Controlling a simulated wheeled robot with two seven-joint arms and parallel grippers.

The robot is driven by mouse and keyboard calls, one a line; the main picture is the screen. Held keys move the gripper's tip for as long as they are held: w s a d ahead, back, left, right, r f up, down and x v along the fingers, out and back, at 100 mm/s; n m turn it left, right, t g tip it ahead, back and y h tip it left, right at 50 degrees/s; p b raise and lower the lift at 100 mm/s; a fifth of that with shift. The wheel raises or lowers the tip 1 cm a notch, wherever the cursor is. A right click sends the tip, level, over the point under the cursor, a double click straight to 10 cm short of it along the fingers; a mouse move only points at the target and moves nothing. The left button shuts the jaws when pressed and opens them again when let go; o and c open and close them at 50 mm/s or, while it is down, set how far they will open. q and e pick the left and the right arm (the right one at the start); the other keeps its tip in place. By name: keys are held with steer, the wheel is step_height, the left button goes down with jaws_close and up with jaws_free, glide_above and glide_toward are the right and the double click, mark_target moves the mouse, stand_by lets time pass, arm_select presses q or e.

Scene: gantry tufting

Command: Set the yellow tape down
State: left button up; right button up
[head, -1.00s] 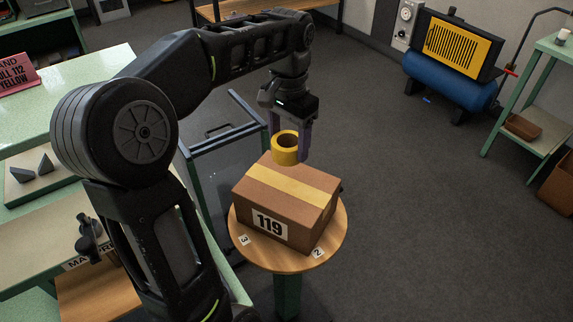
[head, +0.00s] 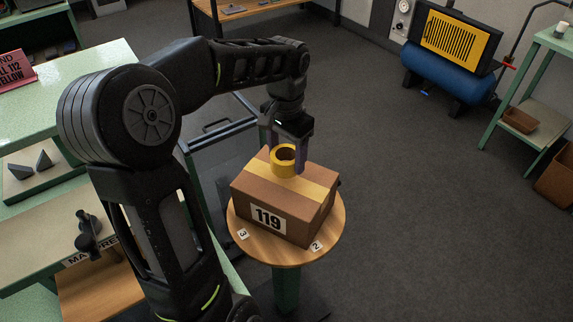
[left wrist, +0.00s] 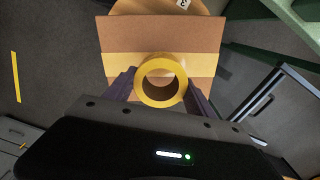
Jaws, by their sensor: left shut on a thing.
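The yellow tape (head: 284,170) is a short roll with an open core, held upright on its axis between the fingers of my left gripper (head: 283,158). It is at the top of the cardboard box (head: 262,193), over the yellow strip; I cannot tell whether it touches. In the left wrist view the tape (left wrist: 160,98) sits between the two purple fingers of my left gripper (left wrist: 160,92), over the box (left wrist: 160,33) and its strip. The box is closed, marked 119. My right gripper does not show.
The box stands on a round wooden stool top (head: 330,228) with small 2 and 3 tags. A green-topped bench (head: 80,90) is at left, a dark-framed cart (head: 215,135) behind the stool. A blue compressor (head: 445,78) stands far right.

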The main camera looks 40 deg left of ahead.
mark_target(287, 167)
arm_select(q)
steer(key=shift+f, duration=1.9)
steer(key=shift+f, duration=0.2)
steer(key=o, duration=1.4)
step_height(287, 167, up, 12)
steer(key=shift+r+p, duration=0.25)
steer(key=shift+p, duration=0.05)
